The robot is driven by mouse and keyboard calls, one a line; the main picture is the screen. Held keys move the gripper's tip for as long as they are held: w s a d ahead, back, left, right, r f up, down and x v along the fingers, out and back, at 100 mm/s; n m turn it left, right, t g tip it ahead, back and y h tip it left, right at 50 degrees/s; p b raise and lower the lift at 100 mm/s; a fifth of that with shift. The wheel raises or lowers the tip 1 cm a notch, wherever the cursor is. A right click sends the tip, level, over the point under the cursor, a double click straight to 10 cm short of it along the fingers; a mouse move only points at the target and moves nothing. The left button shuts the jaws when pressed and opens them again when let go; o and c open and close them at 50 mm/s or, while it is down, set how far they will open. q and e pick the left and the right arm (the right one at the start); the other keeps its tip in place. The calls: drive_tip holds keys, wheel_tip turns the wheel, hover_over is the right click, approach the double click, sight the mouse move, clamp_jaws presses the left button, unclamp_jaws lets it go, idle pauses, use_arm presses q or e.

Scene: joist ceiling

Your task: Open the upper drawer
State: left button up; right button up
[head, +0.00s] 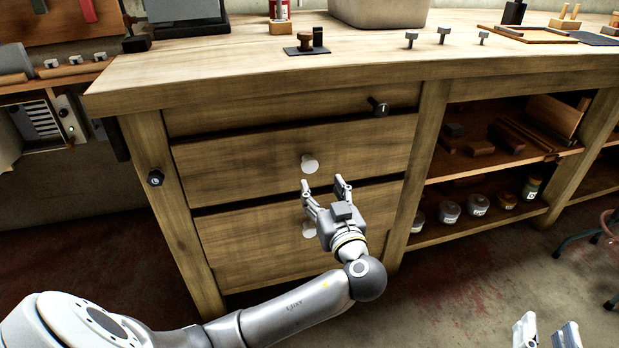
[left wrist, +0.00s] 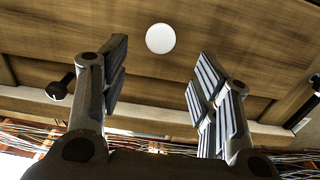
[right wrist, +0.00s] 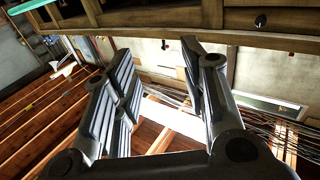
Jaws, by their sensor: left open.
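The upper drawer (head: 250,171) is a wooden front with a round white knob (head: 309,163); it looks shut. A lower drawer (head: 250,245) with a similar knob (head: 308,230) is below it. My left gripper (head: 323,184) is open and empty, its fingertips just below and right of the upper knob in the head view. In the left wrist view a white knob (left wrist: 160,38) shows beyond and between the spread fingers; I see no contact. My right gripper (head: 548,324) is open and empty at the bottom right, away from the drawers; its spread fingers fill the right wrist view (right wrist: 160,65).
A narrow panel with a black knob (head: 378,107) is above the upper drawer, under the overhanging benchtop (head: 220,75). Another black knob (head: 155,178) is on the left leg. Open shelves (head: 460,165) with jars and blocks are on the right. The floor in front is clear.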

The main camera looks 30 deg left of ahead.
sight(311, 167)
use_arm(q)
drive_tip(key=b+x, duration=0.1)
drive_tip(key=x, duration=0.8)
drive_tip(key=shift+a, duration=0.15)
drive_tip(key=shift+w+a+r, duration=0.1)
drive_tip(key=shift+w+a, duration=0.4)
use_arm(e)
wheel_tip(311, 167, up, 7)
drive_tip(key=s+t+y, duration=0.1)
drive_tip(key=t, duration=0.3)
drive_tip(key=shift+s+a+r+t+y, duration=0.2)
drive_tip(key=shift+s+a+t+y, duration=0.1)
drive_tip(key=shift+s, duration=0.05)
use_arm(q)
drive_tip(key=shift+c, duration=0.5)
drive_tip(key=shift+b, duration=0.3)
clamp_jaws()
